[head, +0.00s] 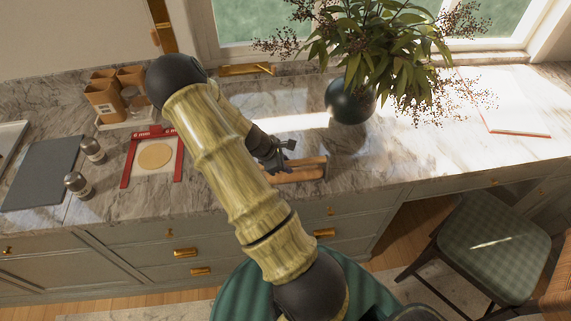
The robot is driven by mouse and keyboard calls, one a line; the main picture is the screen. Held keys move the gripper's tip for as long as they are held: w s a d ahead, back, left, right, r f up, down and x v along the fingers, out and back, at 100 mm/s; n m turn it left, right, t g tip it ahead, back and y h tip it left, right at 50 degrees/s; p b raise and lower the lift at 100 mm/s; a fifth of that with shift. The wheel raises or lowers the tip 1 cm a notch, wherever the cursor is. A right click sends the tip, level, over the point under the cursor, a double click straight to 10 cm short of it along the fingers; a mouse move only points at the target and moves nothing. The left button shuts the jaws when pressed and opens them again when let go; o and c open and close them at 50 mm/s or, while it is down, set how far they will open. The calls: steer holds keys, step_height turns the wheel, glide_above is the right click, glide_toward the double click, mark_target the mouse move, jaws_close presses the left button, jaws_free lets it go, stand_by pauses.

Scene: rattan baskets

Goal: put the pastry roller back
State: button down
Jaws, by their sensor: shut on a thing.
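A brown wooden piece that looks like the pastry roller (302,163) lies level at my gripper on the marble counter (228,194), with its long side running left to right. A longer wooden piece, perhaps a holder or tray, shows just below it; I cannot tell whether the two touch. My gripper (280,166) is dark and shut on the roller near its left part. My arm hides the roller's left end and the counter behind it.
A red frame (128,163) around a round dough disc stands left of my arm. Two shakers (92,150), a dark board (42,172) and brown containers (104,98) are farther left. A dark vase (350,101) with a leafy plant stands behind the roller. An open book (512,112) lies at right.

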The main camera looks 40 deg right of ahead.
steer(key=c, duration=1.6)
jaws_free()
steer(key=shift+s+a+f, duration=0.1)
steer(key=shift+s+f, duration=0.05)
steer(key=shift+f, duration=0.25)
steer(key=o, duration=0.3)
steer(key=shift+w, duration=0.2)
steer(key=shift+r+p, duration=0.5)
steer(key=shift+r, duration=0.25)
steer(key=b+v, duration=0.3)
steer(key=v, duration=0.8)
steer(key=shift+w+a+r, duration=0.1)
steer(key=shift+a+r, duration=0.05)
steer(key=shift+r, duration=0.1)
